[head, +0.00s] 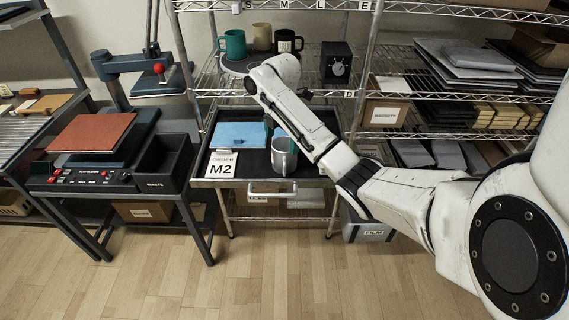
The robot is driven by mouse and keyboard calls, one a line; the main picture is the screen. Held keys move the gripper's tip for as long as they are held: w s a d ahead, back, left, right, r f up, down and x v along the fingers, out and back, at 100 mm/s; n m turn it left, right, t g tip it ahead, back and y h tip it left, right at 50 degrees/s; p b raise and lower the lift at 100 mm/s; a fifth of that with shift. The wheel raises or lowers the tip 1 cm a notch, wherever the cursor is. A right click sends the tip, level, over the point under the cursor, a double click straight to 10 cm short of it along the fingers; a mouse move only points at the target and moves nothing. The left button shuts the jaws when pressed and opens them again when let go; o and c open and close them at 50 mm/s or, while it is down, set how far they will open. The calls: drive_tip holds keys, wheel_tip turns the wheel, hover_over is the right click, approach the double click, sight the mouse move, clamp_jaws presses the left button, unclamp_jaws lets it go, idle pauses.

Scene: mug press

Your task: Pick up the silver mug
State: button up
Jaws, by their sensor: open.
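The silver mug (283,160) stands upright on the black-lined drawer or tray (255,160) of the wire rack, near its front edge. My forearm slants across the mug's upper right side and hides part of it. My gripper (273,128) is mostly hidden behind the forearm; only a narrow dark green part, seemingly a finger, shows just above and behind the mug. The jaws are open. I cannot tell whether they touch the mug or are around it.
A blue cloth (239,135) and an "M2" order card (222,163) lie left of the mug. Green (233,43), beige (262,36) and black (288,42) mugs stand on the shelf above. A heat press (95,140) stands left. The floor in front is clear.

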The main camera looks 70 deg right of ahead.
sight(284, 155)
drive_tip(key=shift+s+f+p, duration=0.15)
drive_tip(key=shift+f+p, duration=0.1)
drive_tip(key=shift+f, duration=1.5)
drive_tip(key=shift+s+f+p, duration=0.1)
drive_tip(key=shift+f+p, duration=0.1)
drive_tip(key=shift+f, duration=1.55)
drive_tip(key=c, duration=1)
drive_tip(key=shift+c, duration=0.5)
drive_tip(key=shift+r, duration=0.15)
drive_tip(key=shift+r, duration=0.5)
drive_tip(key=s+a+r+p, duration=0.7)
drive_tip(key=s+a+r, duration=0.1)
drive_tip(key=s+r, duration=0.3)
drive_tip(key=shift+s+r+p, duration=0.3)
drive_tip(key=shift+r+p, duration=0.1)
